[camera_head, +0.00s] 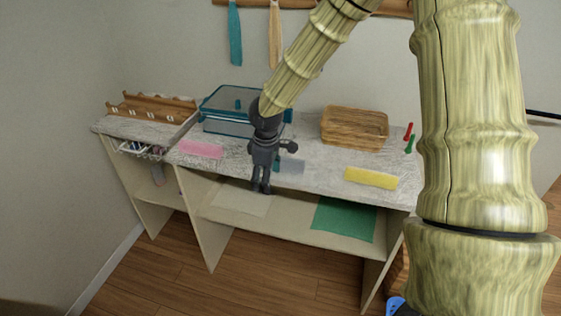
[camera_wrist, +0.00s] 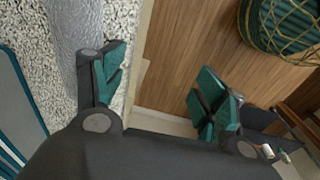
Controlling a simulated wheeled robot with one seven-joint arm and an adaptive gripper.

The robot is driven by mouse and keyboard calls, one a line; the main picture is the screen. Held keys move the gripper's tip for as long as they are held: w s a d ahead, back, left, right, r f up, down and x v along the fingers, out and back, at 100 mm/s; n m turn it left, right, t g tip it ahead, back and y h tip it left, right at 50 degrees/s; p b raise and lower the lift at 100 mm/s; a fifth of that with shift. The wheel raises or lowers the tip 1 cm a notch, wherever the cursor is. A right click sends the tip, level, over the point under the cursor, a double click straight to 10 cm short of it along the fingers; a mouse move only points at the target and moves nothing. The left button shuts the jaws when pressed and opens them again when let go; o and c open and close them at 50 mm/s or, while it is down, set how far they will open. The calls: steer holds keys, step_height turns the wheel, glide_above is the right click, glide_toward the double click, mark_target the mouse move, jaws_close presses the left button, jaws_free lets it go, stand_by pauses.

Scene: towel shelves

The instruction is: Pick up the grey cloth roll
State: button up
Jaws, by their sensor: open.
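The grey cloth roll (camera_head: 291,166) lies on the speckled counter near its front edge, between a pink and a yellow cloth. My gripper (camera_head: 261,189) points down in front of it, to its left in the head view, and hides part of that area. In the wrist view the roll (camera_wrist: 76,28) shows as a smooth grey band at the upper left, close to the left finger. My gripper (camera_wrist: 160,88) is open there, its teal-padded fingers wide apart with nothing between them. The right finger is over the wooden floor beyond the counter edge.
The counter holds a pink cloth (camera_head: 199,149), a yellow cloth (camera_head: 371,178), a wicker basket (camera_head: 354,145) and a blue-edged box (camera_head: 228,127). A green cloth (camera_head: 343,219) and a pale cloth (camera_head: 241,202) lie on the lower shelf. A green wire-wrapped basket (camera_wrist: 285,25) stands on the floor.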

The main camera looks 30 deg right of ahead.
steer(key=h, duration=0.2)
glide_toward(281, 158)
steer(key=shift+n+t, duration=0.3)
steer(key=shift+t, duration=0.1)
steer(key=shift+s+a+p+x, duration=0.1)
steer(key=shift+s+p+x, duration=0.05)
steer(key=shift+x, duration=0.85)
steer(key=shift+s+a+p+x, duration=0.1)
steer(key=shift+s+p+x, duration=0.05)
steer(key=shift+x, duration=0.8)
steer(key=shift+s+a+p+x, duration=0.1)
steer(key=shift+s+p+x, duration=0.05)
steer(key=shift+x, duration=0.85)
steer(key=shift+d+p+x, duration=0.15)
steer(key=shift+p+x, duration=0.2)
steer(key=shift+x, duration=1)
steer(key=shift+d+p+x, duration=0.15)
steer(key=shift+p+x, duration=0.15)
steer(key=shift+x, duration=1.1)
steer(key=shift+w+r, duration=0.1)
steer(key=shift+w, duration=0.05)
steer(key=c, duration=1.1)
